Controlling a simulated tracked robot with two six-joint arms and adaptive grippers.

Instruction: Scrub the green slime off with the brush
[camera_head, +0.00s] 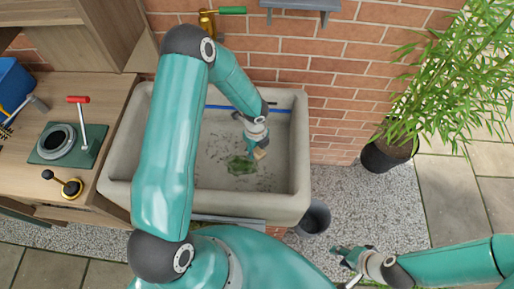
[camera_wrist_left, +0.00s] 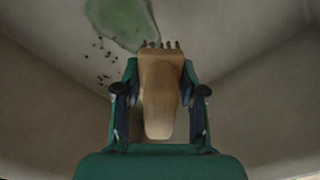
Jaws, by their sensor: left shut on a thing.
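The green slime (camera_head: 240,166) is a patch on the floor of the stone sink (camera_head: 300,190), with dark specks scattered around it. It also shows in the left wrist view (camera_wrist_left: 118,20), just beyond the brush. The wooden brush (camera_wrist_left: 160,95) is held between the fingers of my left gripper (camera_wrist_left: 160,110), which is shut on it. Its dark bristles show at the far end, near the slime's edge; I cannot tell whether they touch it. In the head view the brush (camera_head: 260,154) is small, at the slime's right. My right gripper (camera_head: 352,256) is over the gravel, outside the sink; its jaws are unclear.
The sink walls surround my left gripper. A brass tap (camera_head: 207,22) is on the brick wall above. A wooden bench (camera_head: 100,95) stands left with a green-based lever device (camera_head: 68,144). A dark bucket (camera_head: 314,218) and a potted bamboo (camera_head: 388,152) stand right on gravel.

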